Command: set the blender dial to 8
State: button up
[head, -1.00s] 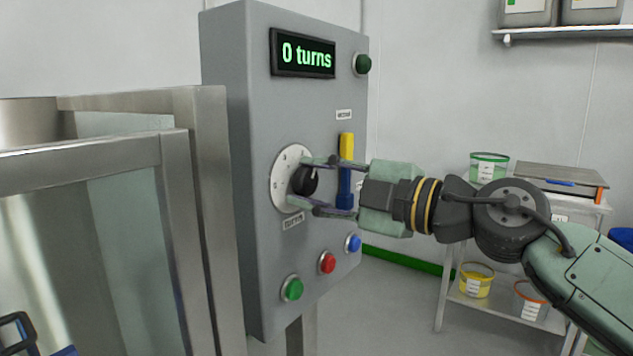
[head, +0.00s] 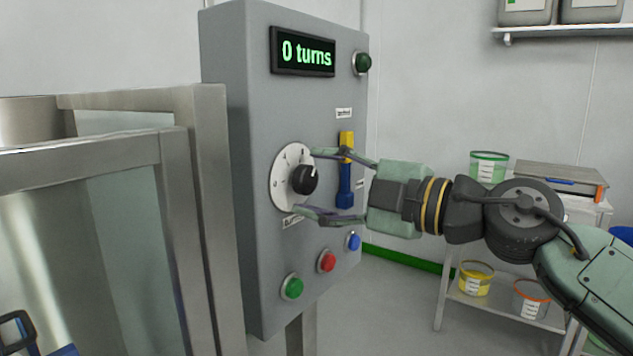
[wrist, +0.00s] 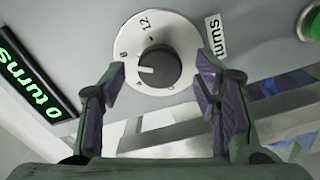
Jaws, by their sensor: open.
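The blender dial is a black knob (head: 304,180) with a white pointer line on a pale round scale plate (head: 282,194), on the grey control panel (head: 258,120). In the wrist view the knob (wrist: 160,68) has its pointer aimed left, a little below the printed 8 (wrist: 124,55); 12 is at the top. My gripper (head: 308,181) is open and empty. Its fingers are spread to either side of the knob and stand back from it, apart. They also show in the wrist view (wrist: 160,72). The display (head: 303,53) reads "0 turns".
A yellow-and-blue lever (head: 346,170) is just behind the fingers in the head view. Green (head: 292,287), red (head: 327,262) and blue (head: 353,242) buttons sit below the dial. A steel frame (head: 200,200) stands left. A shelf cart (head: 530,310) with tubs is at right.

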jog(key=v, duration=1.1)
